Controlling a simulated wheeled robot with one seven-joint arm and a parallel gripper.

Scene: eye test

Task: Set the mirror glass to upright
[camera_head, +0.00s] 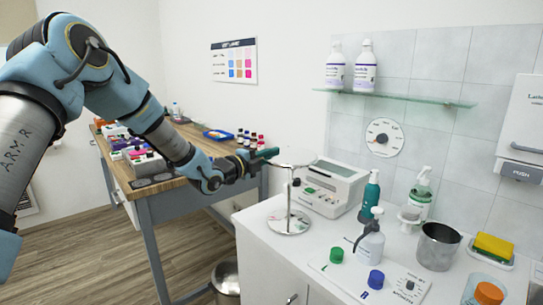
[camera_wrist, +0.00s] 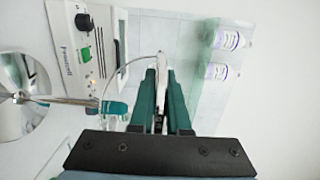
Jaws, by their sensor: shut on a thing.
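The table mirror stands on the white counter. It has a round shiny base (camera_head: 288,222), a thin pole and a round mirror glass (camera_head: 292,165) on top. In the head view the glass lies almost flat, seen nearly edge-on, not upright. My gripper (camera_head: 268,154) is at the glass's left edge and shut on its rim. In the wrist view my gripper (camera_wrist: 161,75) has its green fingers close together with the pale rim between them. The mirror base (camera_wrist: 18,108) shows at the left there, with the pole running toward the glass. Much of the glass's face cannot be made out.
A white device (camera_head: 331,186) stands close behind the mirror. A teal bottle (camera_head: 370,196), a pump bottle (camera_head: 369,245) and a metal cup (camera_head: 438,246) stand to the right. A glass shelf (camera_head: 400,97) with two bottles is above. A wooden desk (camera_head: 195,135) is at left.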

